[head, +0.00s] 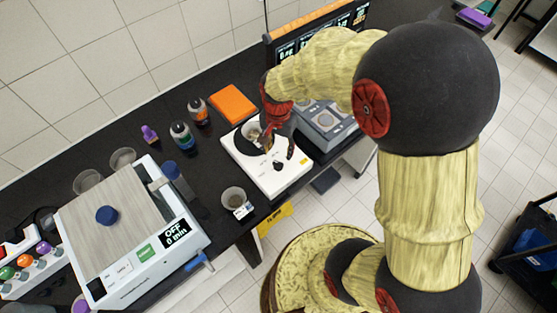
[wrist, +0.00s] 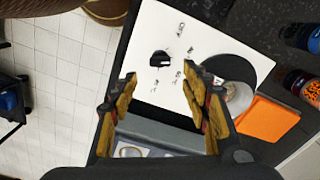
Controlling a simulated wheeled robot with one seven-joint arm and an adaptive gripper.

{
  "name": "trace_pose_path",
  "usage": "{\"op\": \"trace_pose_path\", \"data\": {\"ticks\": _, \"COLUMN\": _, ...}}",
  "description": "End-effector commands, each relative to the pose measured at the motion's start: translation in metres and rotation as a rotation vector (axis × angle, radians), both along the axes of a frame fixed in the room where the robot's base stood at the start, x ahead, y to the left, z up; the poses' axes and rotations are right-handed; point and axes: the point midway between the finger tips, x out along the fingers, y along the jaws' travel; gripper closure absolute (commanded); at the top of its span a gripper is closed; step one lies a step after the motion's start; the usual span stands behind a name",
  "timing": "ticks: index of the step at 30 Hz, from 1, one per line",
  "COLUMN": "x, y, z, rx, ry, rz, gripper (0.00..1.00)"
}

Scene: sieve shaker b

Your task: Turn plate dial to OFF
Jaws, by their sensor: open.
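The plate dial (wrist: 159,59) is a small black knob on a white hot-plate unit (wrist: 203,35), with several small labels around it that are too small to read surely. Which label it points at I cannot tell. In the head view the dial (head: 279,166) sits near the front of the white unit (head: 279,183). My gripper (wrist: 160,72) is open and empty above the unit; in the wrist view the dial shows between and just beyond its fingertips. In the head view my gripper (head: 279,151) hangs over the unit, partly hiding the round plate.
A small container (wrist: 238,95) stands on the dark round plate. An orange pad (head: 232,103) and bottles (head: 182,137) are behind and left. A cup (head: 234,199) stands left of the unit. A grey device (head: 327,122) is close on the right.

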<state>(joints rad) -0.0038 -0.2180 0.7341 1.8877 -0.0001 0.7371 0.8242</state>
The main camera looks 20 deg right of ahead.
Motion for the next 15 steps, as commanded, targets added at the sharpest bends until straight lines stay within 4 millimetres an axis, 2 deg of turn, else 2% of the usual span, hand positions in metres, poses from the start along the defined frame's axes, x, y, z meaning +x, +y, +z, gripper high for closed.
{"op": "trace_pose_path", "data": {"ticks": 15, "x": -0.001, "y": 0.000, "z": -0.068, "rx": 0.000, "ry": 0.003, "rz": -0.001, "gripper": 0.53}}
